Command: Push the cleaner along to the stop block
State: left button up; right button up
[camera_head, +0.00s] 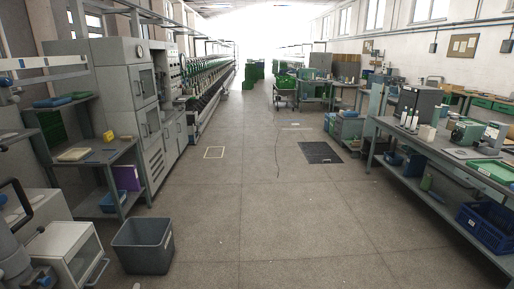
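I cannot make out the cleaner or the stop block for certain in the head view. The long winding machine (212,84) runs away from me along the left side, with rows of green and dark parts, and its far end fades into glare. Tall grey cabinets (128,95) stand at its near end. Overhead rails run above the machine, and their details are too small to tell. No gripper of mine can be made out in this view.
The wide middle floor (240,215) is clear. A grey bin (144,246) stands at the front left beside a shelf unit (95,150). A long workbench (440,148) lines the right, with a blue crate (486,228) below. A dark floor grate (320,153) and a thin cable lie ahead.

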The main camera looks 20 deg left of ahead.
aim_at(50, 253)
jog(key=u, duration=0.1)
jog(key=i, duration=2.25)
jog(key=u, duration=1.2)
jog(key=i, duration=1.1)
jog(key=u, duration=1.6)
jog(key=i, duration=0.6)
jog(key=u, duration=0.35)
